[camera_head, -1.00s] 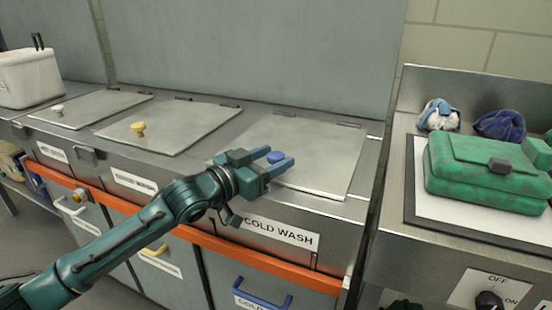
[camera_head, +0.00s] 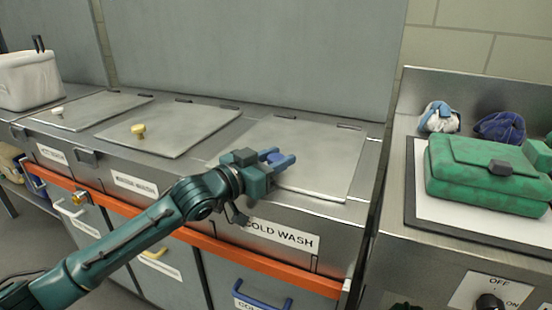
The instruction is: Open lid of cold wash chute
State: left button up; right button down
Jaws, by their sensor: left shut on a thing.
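The cold wash chute lid (camera_head: 325,160) is a flat grey metal panel on the counter, behind the COLD WASH label (camera_head: 282,236). It lies closed, with hinges along its far edge. Its blue knob (camera_head: 274,157) sits near the lid's left side, partly hidden by the fingers. My left gripper (camera_head: 279,160) is shut on the blue knob, one finger on each side. My right gripper is not in view.
Two more closed lids lie to the left, one with a yellow knob (camera_head: 138,131), one with a pale knob (camera_head: 58,112). A white basket (camera_head: 29,80) stands far left. A green bag (camera_head: 487,172) lies on a mat at right. A tall grey panel (camera_head: 260,55) rises behind the lids.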

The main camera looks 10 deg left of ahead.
pick_arm(q)
grip_shut()
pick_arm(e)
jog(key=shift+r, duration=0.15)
